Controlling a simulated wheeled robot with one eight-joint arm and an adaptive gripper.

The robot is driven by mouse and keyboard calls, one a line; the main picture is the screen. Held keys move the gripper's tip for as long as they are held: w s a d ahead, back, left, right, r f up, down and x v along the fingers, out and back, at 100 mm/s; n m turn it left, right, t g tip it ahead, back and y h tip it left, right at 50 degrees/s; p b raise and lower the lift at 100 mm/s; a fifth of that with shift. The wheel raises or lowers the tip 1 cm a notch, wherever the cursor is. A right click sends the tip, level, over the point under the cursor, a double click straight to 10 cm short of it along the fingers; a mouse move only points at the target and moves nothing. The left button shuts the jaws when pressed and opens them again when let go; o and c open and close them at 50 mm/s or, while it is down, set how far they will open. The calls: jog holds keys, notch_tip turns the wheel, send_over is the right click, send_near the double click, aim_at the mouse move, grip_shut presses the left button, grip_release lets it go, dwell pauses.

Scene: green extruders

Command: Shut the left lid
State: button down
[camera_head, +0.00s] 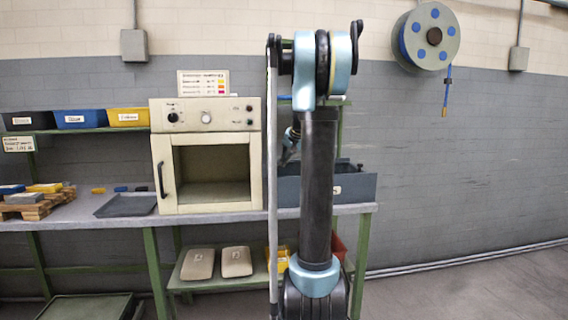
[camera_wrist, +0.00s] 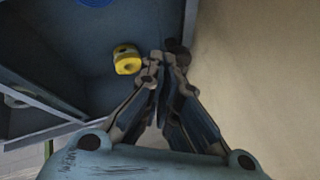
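No lid can be made out for certain. In the head view a blue-grey bin (camera_head: 352,187) stands at the right end of the bench, partly hidden behind my arm.
A beige oven (camera_head: 207,112) with a dark handle stands left of my arm; its cavity shows. A dark tray (camera_head: 127,205) lies left of it. Coloured bins (camera_head: 80,119) sit on the shelf above. Two pale sacks (camera_head: 236,262) lie below the bench. The right floor is clear.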

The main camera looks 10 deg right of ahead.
jog(key=shift+s, duration=0.1)
jog(key=shift+s+d, duration=0.15)
jog(key=shift+d, duration=0.1)
jog(key=d, duration=0.1)
jog(key=s+d+r, duration=0.1)
jog(key=s+d, duration=0.1)
jog(key=shift+s+d+r, duration=0.1)
jog(key=shift+d+r, duration=0.1)
jog(key=shift+r, duration=0.1)
jog(key=v, duration=0.8)
jog(key=s+a+f+n+g, duration=0.1)
jog(key=s+a+f, duration=0.15)
jog(key=s, duration=0.25)
jog(key=s+a+f, duration=0.2)
jog(key=s+a, duration=0.2)
jog(key=s, duration=0.1)
jog(key=s+a+f+n+g+h, duration=0.1)
jog(key=s+a+f+n, duration=0.1)
jog(key=s+f, duration=1.1)
jog(key=s+a+f+n+g+h, duration=0.1)
jog(key=s+a+f, duration=0.3)
jog(key=s+f, duration=0.9)
jog(key=s+n+g, duration=0.1)
jog(key=s, duration=0.4)
jog(key=shift+a+f+h, duration=0.15)
jog(key=shift+a+h, duration=0.15)
jog(key=shift+s+d, duration=0.1)
